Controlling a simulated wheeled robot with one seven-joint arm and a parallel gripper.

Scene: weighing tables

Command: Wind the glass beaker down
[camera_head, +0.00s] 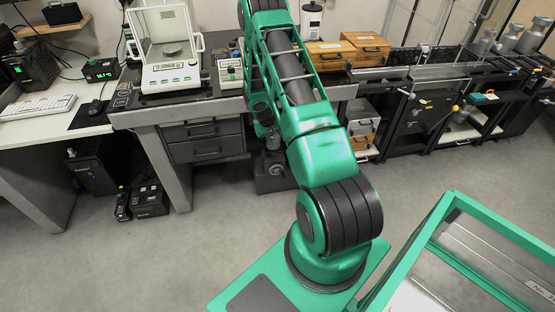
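I cannot make out a glass beaker in this view. My green and black arm rises from its base at the bottom centre and runs up past the top edge. It covers part of the weighing table (222,107) behind it. I cannot make out my gripper's fingers; they are out of the picture or hidden behind the arm. A glass-walled balance (171,76) with a lit display and a round pan stands on that table.
A white desk with a keyboard (38,107) is at the left. Wooden boxes (364,47) stand at the back, right of the arm. A dark bench with metal rails (440,72) runs along the right. A green-framed structure (507,228) fills the lower right. Grey floor (130,260) is clear at lower left.

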